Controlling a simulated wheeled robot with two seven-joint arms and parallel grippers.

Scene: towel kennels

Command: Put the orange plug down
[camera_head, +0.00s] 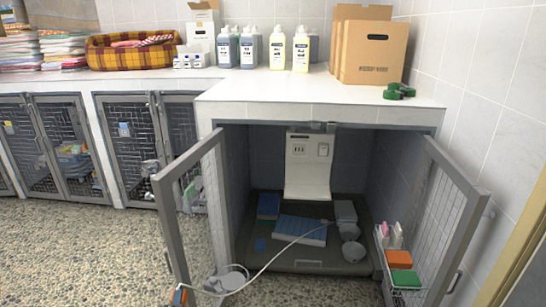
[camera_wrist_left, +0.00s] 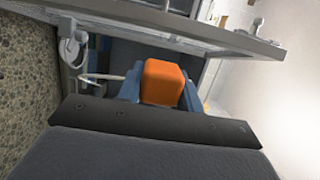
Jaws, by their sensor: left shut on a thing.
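The orange plug (camera_wrist_left: 163,80) is between the blue fingers of my left gripper (camera_wrist_left: 160,92) in the left wrist view. The gripper is shut on it. In the head view the plug (camera_head: 178,297) and part of my left gripper (camera_head: 182,295) show at the bottom edge, in front of the open left kennel door. A pale cable (camera_head: 275,257) runs from there up into the kennel. My right gripper is in neither view.
The open kennel (camera_head: 307,267) holds a blue-and-white pad (camera_head: 300,229), bowls (camera_head: 354,251) and a white panel with sockets (camera_head: 308,165). Its doors (camera_head: 172,230) and (camera_head: 462,215) stand open. A wire basket (camera_head: 404,296) hangs by the right door. A pale rounded device (camera_head: 226,281) is near the left door.

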